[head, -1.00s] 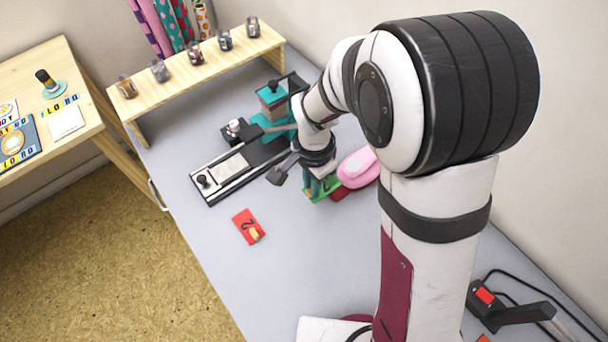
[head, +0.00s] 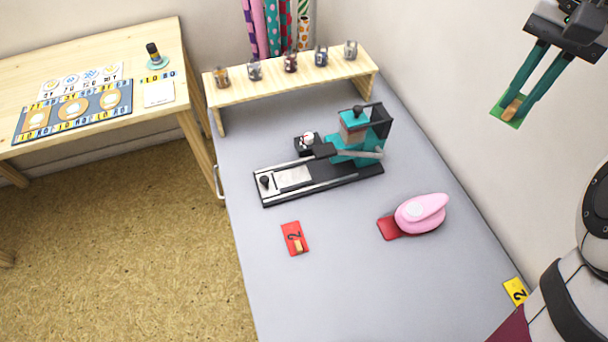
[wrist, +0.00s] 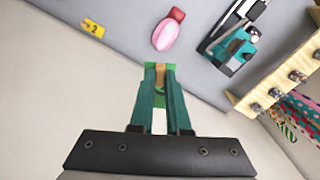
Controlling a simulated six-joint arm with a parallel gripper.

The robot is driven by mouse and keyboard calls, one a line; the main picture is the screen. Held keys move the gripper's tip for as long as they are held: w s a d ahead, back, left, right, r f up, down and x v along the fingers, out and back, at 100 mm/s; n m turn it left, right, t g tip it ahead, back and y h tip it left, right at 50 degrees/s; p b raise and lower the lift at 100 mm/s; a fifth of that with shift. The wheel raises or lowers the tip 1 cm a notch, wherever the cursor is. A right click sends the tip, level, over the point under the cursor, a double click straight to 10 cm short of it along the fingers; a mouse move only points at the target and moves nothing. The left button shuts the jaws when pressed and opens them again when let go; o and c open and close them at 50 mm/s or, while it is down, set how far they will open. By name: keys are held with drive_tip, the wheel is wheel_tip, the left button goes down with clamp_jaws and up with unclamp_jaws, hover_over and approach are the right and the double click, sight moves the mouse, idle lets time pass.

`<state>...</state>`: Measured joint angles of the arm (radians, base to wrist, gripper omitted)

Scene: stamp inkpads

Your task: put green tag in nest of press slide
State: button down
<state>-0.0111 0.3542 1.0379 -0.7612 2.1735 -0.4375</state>
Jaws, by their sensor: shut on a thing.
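My gripper (head: 514,104) is raised at the upper right of the head view, well away from the press. Its teal fingers are shut on the green tag (head: 499,113), by a tan block on it. The green tag also shows at the fingertips in the wrist view (wrist: 150,69). The teal and black press (head: 356,142) stands at the back of the grey table. Its black slide (head: 335,185) runs out to the left, with a pale plate (head: 293,179) and a black knob (head: 265,182). I see no tag on the slide.
A pink punch (head: 421,213) with a red piece (head: 388,228) sits to the right. A yellow tag (head: 515,291) lies near the right edge. A wooden shelf with several jars (head: 297,87) stands behind.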

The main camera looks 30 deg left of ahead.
drive_tip(key=shift+s+d+r, duration=0.1)
drive_tip(key=shift+r, duration=0.45)
drive_tip(key=shift+s+d+r, duration=0.1)
drive_tip(key=shift+r, duration=0.45)
drive_tip(key=w+a+f+m, duration=0.1)
drive_tip(key=w+a+f, duration=0.1)
drive_tip(key=a+f, duration=0.4)
drive_tip(key=w+a+f+m, duration=0.15)
drive_tip(key=a+f, duration=0.25)
drive_tip(key=a, duration=0.5)
drive_tip(key=m, duration=0.3)
hover_over(281, 180)
wheel_tip(281, 180, down, 17)
wheel_tip(281, 180, down, 10)
drive_tip(key=shift+w, duration=0.1)
drive_tip(key=c, duration=1.3)
unclamp_jaws()
drive_tip(key=shift+f, duration=0.15)
drive_tip(key=shift+c, duration=0.2)
drive_tip(key=o, duration=0.4)
drive_tip(key=shift+o, duration=0.2)
